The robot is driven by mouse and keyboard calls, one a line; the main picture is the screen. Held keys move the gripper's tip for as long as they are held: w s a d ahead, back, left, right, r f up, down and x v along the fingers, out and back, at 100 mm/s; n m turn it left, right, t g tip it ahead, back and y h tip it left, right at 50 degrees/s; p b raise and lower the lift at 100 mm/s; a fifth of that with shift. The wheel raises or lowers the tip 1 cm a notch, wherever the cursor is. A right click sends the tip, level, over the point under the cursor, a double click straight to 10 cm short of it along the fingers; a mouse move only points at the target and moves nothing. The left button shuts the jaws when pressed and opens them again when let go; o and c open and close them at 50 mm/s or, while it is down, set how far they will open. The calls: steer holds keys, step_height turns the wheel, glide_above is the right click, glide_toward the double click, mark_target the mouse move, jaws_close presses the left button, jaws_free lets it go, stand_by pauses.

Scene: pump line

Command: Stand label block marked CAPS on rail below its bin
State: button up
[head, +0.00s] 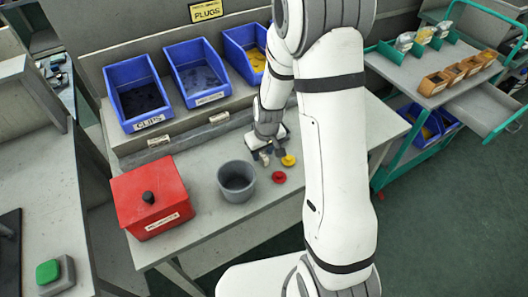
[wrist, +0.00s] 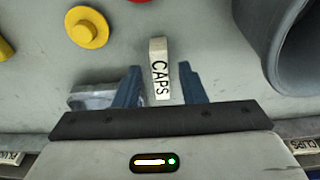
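The CAPS label block (wrist: 159,72) is a pale block with black lettering on the worktable. In the wrist view it sits between the two fingers of my gripper (wrist: 160,87), with a gap on each side. My gripper is open and low over the table; in the head view the gripper (head: 264,150) is partly hidden by its own wrist, and a small pale piece there seems to be the block (head: 264,158). The rail (head: 190,134) runs below three blue bins. The right bin (head: 236,62) holds yellow parts and is partly behind my arm.
Label blocks stand on the rail (head: 159,140) (head: 219,117). A grey pot (head: 236,181), a red box with a black knob (head: 151,197), a yellow disc (head: 288,160) and a red disc (head: 278,177) are on the table near my gripper. A green-framed cart (head: 440,75) stands right.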

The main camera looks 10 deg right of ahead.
mark_target(266, 159)
step_height(266, 159, up, 11)
steer(key=s, duration=0.2)
steer(key=s+d+r+m, duration=0.1)
steer(key=s+r, duration=0.5)
steer(key=s, duration=0.2)
steer(key=s+d+r+m+t, duration=0.1)
steer(key=s+d+r+m, duration=0.1)
steer(key=s+r, duration=0.4)
steer(key=s, duration=0.3)
steer(key=shift+s+d+r+m+h, duration=0.15)
steer(key=shift+d+r+m+h, duration=0.05)
steer(key=shift+d+m+h, duration=0.1)
steer(key=shift+s, duration=0.15)
